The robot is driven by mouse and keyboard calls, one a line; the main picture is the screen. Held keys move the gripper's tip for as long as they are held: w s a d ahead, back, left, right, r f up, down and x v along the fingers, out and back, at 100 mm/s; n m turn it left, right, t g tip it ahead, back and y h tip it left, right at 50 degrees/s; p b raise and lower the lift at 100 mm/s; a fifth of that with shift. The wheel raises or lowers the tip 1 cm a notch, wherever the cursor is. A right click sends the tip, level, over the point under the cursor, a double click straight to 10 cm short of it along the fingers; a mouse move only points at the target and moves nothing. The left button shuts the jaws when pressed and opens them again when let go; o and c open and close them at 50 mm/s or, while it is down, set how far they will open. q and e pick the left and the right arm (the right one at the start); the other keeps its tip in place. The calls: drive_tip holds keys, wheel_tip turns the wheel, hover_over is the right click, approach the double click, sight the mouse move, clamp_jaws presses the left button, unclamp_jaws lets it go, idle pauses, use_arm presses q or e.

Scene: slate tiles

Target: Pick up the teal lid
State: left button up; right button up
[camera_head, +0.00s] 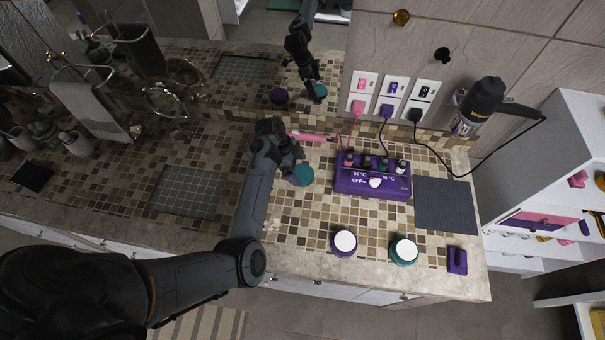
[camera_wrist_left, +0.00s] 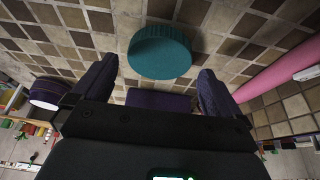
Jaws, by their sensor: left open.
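The teal lid (camera_head: 303,174) lies on the tiled counter, partly covered by my left gripper in the head view. In the left wrist view the round teal lid (camera_wrist_left: 160,52) sits ahead of the fingertips, roughly centred between them. My left gripper (camera_head: 291,158) is just above and beside the lid on its left. Its two fingers show spread in the left wrist view (camera_wrist_left: 155,86), with nothing held between them. The lid appears apart from both fingers. My right gripper is not in view.
A pink styling tool (camera_head: 308,137) lies just behind the gripper. A purple heater box (camera_head: 372,187) stands to the right. A purple jar (camera_head: 343,243) and a teal jar (camera_head: 404,252) stand near the front edge. A mirror at the back reflects my arm.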

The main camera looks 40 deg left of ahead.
sight(303, 175)
use_arm(q)
drive_tip(key=shift+x, duration=1.4)
drive_tip(key=c, duration=0.8)
drive_tip(key=shift+c, duration=0.2)
drive_tip(key=shift+r, duration=0.15)
